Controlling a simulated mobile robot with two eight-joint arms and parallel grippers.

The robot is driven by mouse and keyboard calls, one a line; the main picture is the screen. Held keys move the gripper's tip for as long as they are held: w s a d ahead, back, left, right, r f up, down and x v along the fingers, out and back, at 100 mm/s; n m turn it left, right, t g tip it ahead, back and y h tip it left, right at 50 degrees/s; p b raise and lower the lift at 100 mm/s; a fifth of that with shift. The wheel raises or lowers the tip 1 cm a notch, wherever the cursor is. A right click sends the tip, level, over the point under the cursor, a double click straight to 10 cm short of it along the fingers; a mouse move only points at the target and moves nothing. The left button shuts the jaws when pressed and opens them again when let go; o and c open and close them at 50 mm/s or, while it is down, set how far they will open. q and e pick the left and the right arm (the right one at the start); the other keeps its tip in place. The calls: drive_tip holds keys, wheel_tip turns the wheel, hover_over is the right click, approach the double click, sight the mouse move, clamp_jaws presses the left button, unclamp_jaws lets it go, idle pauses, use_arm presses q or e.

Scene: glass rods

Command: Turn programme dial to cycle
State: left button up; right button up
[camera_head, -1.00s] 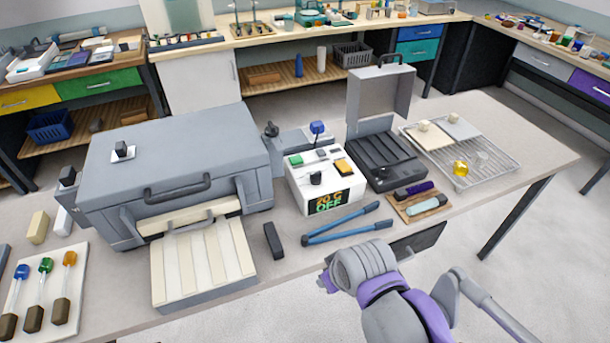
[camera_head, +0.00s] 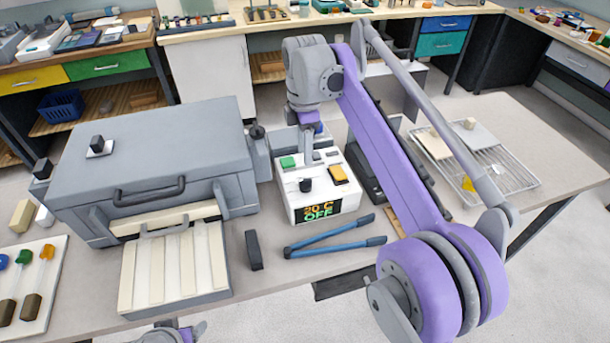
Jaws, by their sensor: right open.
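The white control box (camera_head: 318,206) stands mid-table, with a display (camera_head: 319,211) reading "20 C" and "OFF". On its top are a black dial (camera_head: 306,185), a green button (camera_head: 288,162) and a yellow-orange button (camera_head: 338,174). My right arm reaches in from the lower right and bends down over the box. My right gripper (camera_head: 309,155) points down above the box's top, just behind the black dial, open and empty; I cannot tell whether it touches anything. The large grey furnace (camera_head: 160,150) stands left of the box. A bit of my left arm shows at the bottom edge; its gripper is not visible.
A slatted tray (camera_head: 175,265) lies before the furnace. A black block (camera_head: 254,250) and blue-handled tongs (camera_head: 335,237) lie in front of the box. My right arm partly hides the black case. A wire rack (camera_head: 510,178) lies right.

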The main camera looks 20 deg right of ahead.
sight(305, 180)
wheel_tip(305, 180, down, 9)
drive_tip(key=shift+d+f+b, duration=0.1)
drive_tip(key=shift+b, duration=0.3)
drive_tip(key=shift+c, duration=0.3)
clamp_jaws()
